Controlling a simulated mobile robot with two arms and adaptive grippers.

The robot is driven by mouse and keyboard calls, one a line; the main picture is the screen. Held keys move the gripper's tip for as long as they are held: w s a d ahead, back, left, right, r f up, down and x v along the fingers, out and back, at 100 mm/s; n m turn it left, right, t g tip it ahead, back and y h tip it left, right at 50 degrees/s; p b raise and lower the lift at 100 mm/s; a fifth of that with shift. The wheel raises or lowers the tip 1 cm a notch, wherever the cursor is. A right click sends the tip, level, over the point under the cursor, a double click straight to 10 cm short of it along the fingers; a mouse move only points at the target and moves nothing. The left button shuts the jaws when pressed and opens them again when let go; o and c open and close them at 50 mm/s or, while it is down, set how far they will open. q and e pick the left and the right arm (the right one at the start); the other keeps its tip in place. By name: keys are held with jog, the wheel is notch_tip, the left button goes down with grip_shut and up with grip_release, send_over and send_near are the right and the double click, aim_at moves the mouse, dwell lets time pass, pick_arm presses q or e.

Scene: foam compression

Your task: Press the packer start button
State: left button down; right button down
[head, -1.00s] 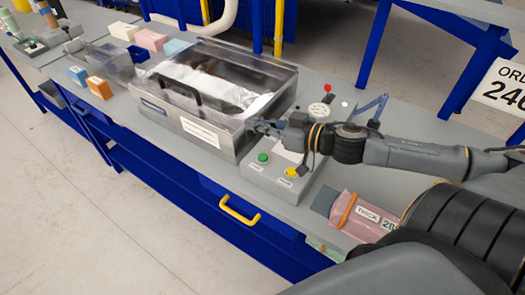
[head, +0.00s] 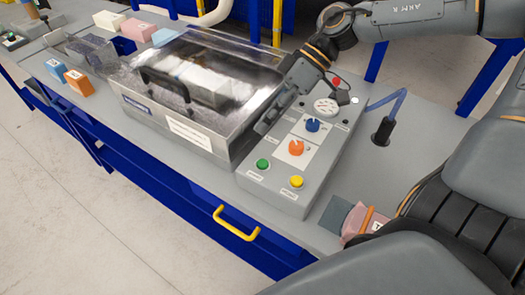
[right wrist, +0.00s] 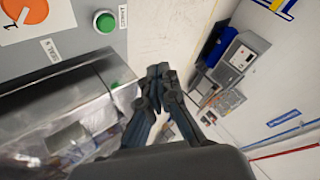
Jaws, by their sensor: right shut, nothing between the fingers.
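The packer's control box (head: 275,188) has a green button (head: 262,165) and a yellow button (head: 296,181) at its near end. Their labels are too small to read in the head view. The packer (head: 185,137) with a clear cover and black handle stands left of it. My right gripper (head: 262,127) is shut and empty, above the box's left edge beside the packer, apart from the green button. In the right wrist view, the green button (right wrist: 105,22) shows at the upper left of the shut fingertips (right wrist: 158,70). My left gripper is out of view.
The box also carries an orange knob (head: 296,147), a blue knob (head: 313,125) and a red button (head: 336,82). A pink package (head: 355,222) lies at right, partly hidden by my arm. Coloured blocks stand at left. A yellow handle (head: 236,223) sticks out at the front.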

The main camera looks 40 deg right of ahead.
aim_at(265, 161)
notch_tip(265, 161, down, 8)
jog(key=b, duration=0.7)
jog(key=shift+w+f, duration=0.1)
jog(key=shift+f, duration=0.35)
dwell(0.8)
jog(key=shift+f+b, duration=0.4)
jog(key=shift+b, duration=0.05)
jog(key=shift+f+b, duration=0.35)
jog(key=shift+f, duration=0.15)
dwell(0.5)
jog(key=shift+r, duration=0.1)
jog(key=shift+r+p, duration=0.8)
jog(key=shift+r, duration=0.15)
